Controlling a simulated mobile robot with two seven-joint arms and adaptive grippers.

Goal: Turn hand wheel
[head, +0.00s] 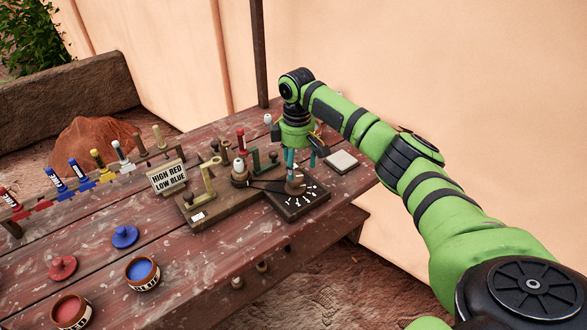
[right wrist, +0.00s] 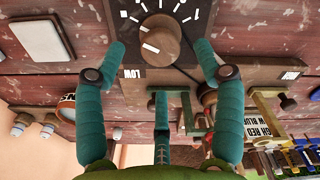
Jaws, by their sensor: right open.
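The hand wheel appears as a round brown knob (head: 296,185) on a dark dial plate (head: 312,203) with white tick marks, near the far right end of the table. It also shows in the right wrist view as a brown knob (right wrist: 152,42). My right gripper (head: 300,169) points down over the knob, with its teal fingers spread. In the right wrist view, the right gripper (right wrist: 160,48) has a finger on either side of the knob, with visible gaps. A third finger shows below. I cannot tell its exact height over the knob. My left gripper is not in view.
A sign (head: 168,177) reading "HIGH RED LOW BLUE" stands left of a wooden board (head: 212,212) with several small posts. A pale square tile (head: 341,161) lies right of the gripper. Blue (head: 142,272) and red (head: 71,311) paint pots stand at front left.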

